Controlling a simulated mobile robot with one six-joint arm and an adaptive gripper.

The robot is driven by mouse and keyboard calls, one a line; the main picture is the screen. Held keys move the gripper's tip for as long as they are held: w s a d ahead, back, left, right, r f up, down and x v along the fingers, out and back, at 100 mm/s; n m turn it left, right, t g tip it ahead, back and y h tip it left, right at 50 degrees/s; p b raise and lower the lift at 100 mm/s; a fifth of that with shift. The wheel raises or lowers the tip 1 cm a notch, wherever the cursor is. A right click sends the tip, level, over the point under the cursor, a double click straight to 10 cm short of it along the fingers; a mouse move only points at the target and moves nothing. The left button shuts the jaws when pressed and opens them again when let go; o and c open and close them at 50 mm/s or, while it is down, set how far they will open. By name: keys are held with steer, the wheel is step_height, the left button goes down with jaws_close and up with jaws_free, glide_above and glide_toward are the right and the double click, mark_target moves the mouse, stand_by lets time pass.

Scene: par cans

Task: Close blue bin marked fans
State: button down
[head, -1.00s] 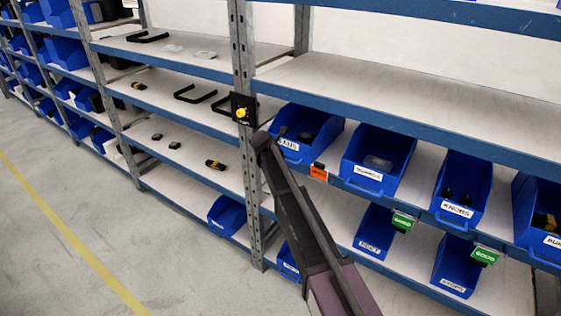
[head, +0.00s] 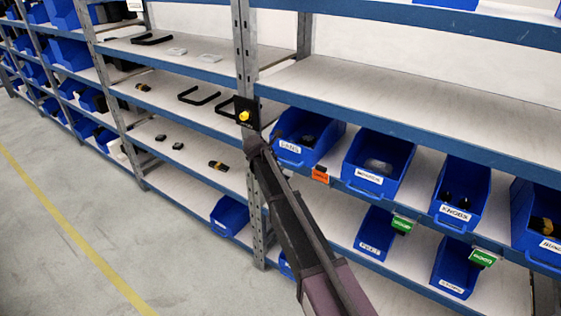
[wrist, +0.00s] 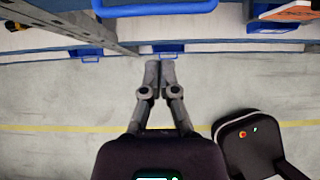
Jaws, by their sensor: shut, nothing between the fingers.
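The blue bin (head: 318,142) whose white label appears to read FANS stands on the middle shelf, just right of the grey post. Dark items lie in it, and its front is at the shelf's front edge. My gripper (head: 254,145) is at the arm's end, just left of this bin's front in the head view; whether it touches cannot be told. In the wrist view my gripper (wrist: 159,62) has its two fingers together with nothing between them. Beyond them at the top is a blue front with a handle (wrist: 152,10), probably the same bin.
An upright post (head: 246,60) with a yellow-knobbed black box (head: 244,116) is close by the arm. An orange tag (head: 320,175) hangs on the shelf edge right of the bin. More blue bins (head: 380,160) stand to the right and below. Floor (head: 60,240) at left is clear.

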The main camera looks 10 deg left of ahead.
steer(key=p+v, duration=0.5)
steer(key=v, duration=0.3)
stand_by(0.6)
steer(key=s+d+f+m+g+b, duration=0.1)
steer(key=s+d+f+m, duration=0.15)
steer(key=d+m, duration=0.45)
steer(key=s+d+f+m+g, duration=0.1)
steer(key=s+d+m+g, duration=0.2)
steer(key=d, duration=0.8)
steer(key=s+d+f+m+b, duration=0.1)
steer(key=s+d+f+m, duration=0.1)
steer(key=s+d+m, duration=0.35)
steer(key=s+d+f+m+g+y+b, duration=0.1)
steer(key=s+d+f+m+g+y, duration=0.1)
steer(key=s+d+m, duration=1.3)
steer(key=d+m+g, duration=0.1)
steer(key=d, duration=0.3)
steer(key=shift+f+m+y+b, duration=0.3)
steer(key=shift+f+m+b, duration=0.05)
steer(key=shift+f, duration=0.05)
